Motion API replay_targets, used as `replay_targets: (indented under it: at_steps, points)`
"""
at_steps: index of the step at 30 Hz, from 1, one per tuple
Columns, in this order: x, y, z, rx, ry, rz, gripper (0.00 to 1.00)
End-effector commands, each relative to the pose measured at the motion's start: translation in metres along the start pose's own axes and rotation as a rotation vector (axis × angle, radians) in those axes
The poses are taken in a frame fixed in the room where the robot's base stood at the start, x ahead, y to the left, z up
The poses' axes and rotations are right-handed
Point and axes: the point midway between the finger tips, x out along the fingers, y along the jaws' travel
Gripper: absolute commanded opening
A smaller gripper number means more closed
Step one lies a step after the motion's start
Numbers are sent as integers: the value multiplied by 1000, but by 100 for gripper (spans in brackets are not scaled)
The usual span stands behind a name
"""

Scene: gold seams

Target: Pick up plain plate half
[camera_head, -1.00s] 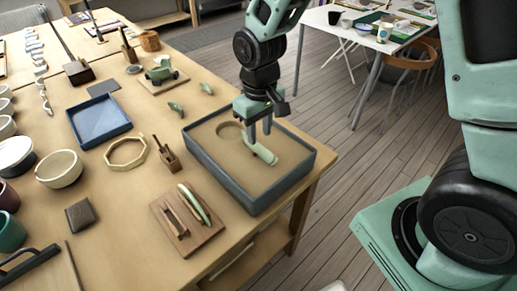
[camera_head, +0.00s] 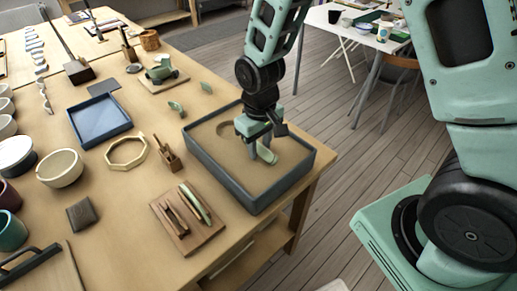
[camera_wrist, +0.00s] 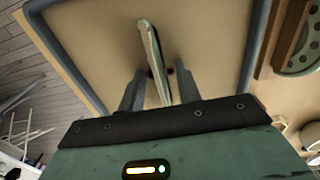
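A pale green plate half (camera_head: 267,154) stands on edge in the sand of a grey-walled tray (camera_head: 250,204). In the wrist view the plate half (camera_wrist: 150,45) is a narrow upright piece running down between my two fingers. My gripper (camera_head: 258,141) is low over the tray, at the plate half's far end. In the wrist view my gripper (camera_wrist: 160,85) is open, with one finger on each side of the piece and a gap visible on both sides. The fingers hide part of the piece in the head view.
A wooden board (camera_head: 182,238) with a green piece (camera_head: 196,204) lies left of the tray. A small wooden block with tools (camera_head: 168,156) and an octagonal ring (camera_head: 126,152) stand nearby. A blue tray (camera_head: 100,120) is farther left.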

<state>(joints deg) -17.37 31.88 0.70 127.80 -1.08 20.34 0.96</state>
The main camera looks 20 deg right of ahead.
Motion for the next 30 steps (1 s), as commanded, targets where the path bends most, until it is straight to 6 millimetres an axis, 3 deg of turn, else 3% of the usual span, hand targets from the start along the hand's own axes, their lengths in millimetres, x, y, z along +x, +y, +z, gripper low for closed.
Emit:
replay_targets:
  at_steps: [4, 8, 20, 23, 30]
  points:
    - [2, 0, 0, 0, 0, 0, 34]
    - [1, 0, 0, 0, 0, 0, 0]
    - [-5, 0, 0, 0, 2, 0, 0]
    - [-16, 0, -1, 0, 5, 0, 0]
    - [-65, 0, -1, 0, 7, 0, 0]
